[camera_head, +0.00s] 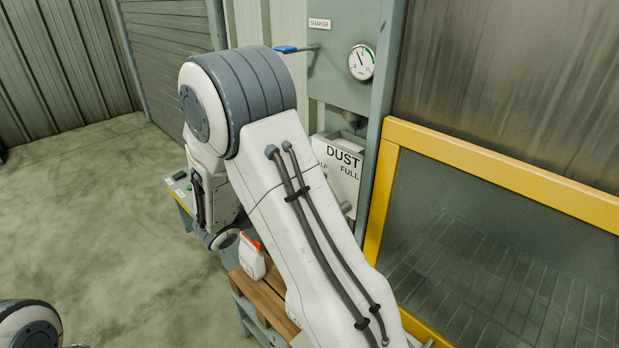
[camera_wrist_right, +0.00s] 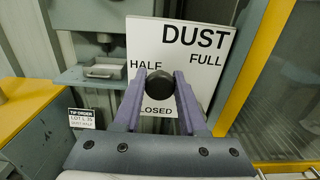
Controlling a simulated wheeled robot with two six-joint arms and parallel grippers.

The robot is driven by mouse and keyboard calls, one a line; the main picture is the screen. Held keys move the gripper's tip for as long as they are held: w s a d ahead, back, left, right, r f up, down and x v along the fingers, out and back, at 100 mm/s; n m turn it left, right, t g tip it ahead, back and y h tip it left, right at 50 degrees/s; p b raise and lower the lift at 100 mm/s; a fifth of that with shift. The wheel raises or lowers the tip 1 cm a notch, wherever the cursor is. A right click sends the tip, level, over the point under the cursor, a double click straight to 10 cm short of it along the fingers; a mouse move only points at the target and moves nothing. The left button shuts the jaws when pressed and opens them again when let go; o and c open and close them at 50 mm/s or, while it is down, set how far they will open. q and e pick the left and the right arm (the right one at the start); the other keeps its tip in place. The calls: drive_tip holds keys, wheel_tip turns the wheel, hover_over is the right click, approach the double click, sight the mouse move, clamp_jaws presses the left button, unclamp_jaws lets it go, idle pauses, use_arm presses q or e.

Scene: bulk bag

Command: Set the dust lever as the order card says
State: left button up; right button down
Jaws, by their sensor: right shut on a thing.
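The white dust plate (camera_wrist_right: 212,85) faces me in the right wrist view, marked DUST, HALF, FULL and, partly covered, CLOSED. My right gripper (camera_wrist_right: 161,88) is shut on a dark round lever knob (camera_wrist_right: 159,85) in front of the plate. The knob appears just right of HALF and above CLOSED. The lever's shaft and exact setting are hidden. A small order card (camera_wrist_right: 85,122) reads LOT L 35; its bottom line about dust is too small to read surely. In the head view, my right arm covers part of the plate (camera_head: 345,185) and hides the lever. My left gripper is out of view.
A blue-handled lever (camera_head: 287,49) under a SHAKER label and a round gauge (camera_head: 361,62) are above the plate. A yellow-framed window (camera_head: 378,200) is close on the right. A white-and-orange object (camera_head: 250,258) stands by wooden slats (camera_head: 262,298). The floor at left is clear.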

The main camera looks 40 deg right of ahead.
drive_tip(key=shift+c, duration=2.3)
unclamp_jaws()
drive_tip(key=a+b, duration=0.3)
drive_tip(key=a, duration=0.7)
drive_tip(key=shift+s+a+b, duration=0.3)
drive_tip(key=shift+s, duration=0.1)
